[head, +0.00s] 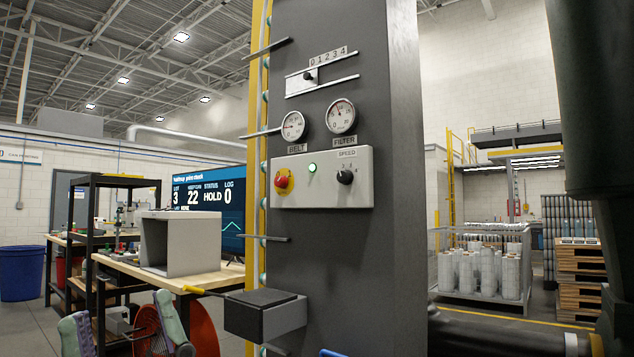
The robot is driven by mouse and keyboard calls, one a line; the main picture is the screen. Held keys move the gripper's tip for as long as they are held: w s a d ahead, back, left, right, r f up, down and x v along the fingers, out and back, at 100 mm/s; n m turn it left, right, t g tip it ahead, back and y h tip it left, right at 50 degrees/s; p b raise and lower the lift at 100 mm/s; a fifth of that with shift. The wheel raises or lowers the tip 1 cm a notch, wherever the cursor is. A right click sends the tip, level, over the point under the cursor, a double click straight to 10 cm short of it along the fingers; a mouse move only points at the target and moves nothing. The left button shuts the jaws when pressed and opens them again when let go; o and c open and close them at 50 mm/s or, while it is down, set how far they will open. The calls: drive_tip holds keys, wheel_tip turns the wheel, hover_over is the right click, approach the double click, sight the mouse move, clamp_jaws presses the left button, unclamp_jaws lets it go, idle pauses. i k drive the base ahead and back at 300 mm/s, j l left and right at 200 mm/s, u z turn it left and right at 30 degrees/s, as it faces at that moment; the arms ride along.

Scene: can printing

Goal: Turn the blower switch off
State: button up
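No label reading "blower" is legible, so I cannot tell which control is the blower switch. The dark column (400,200) carries a grey panel (328,194) with a red knob (281,181) on yellow, a lit green lamp (312,168) and a black SPEED knob (345,176). Below, a grey box (264,319) with a black top has a yellow-tipped lever (203,291) pointing left. My gripper (124,325) appears at the bottom left, its two grey-green fingers apart with nothing held between them. It is left of the box and lower than the panel.
Above the panel are BELT (293,125) and FILTER (341,117) gauges and a slider (308,76) marked 0 to 4. Thin rods jut left from the column. A workbench (187,279) with a grey open box (180,243) stands behind left; a red disc (204,330) is below.

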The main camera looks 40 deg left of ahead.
sight(281, 181)
drive_tip(key=u, duration=1.25)
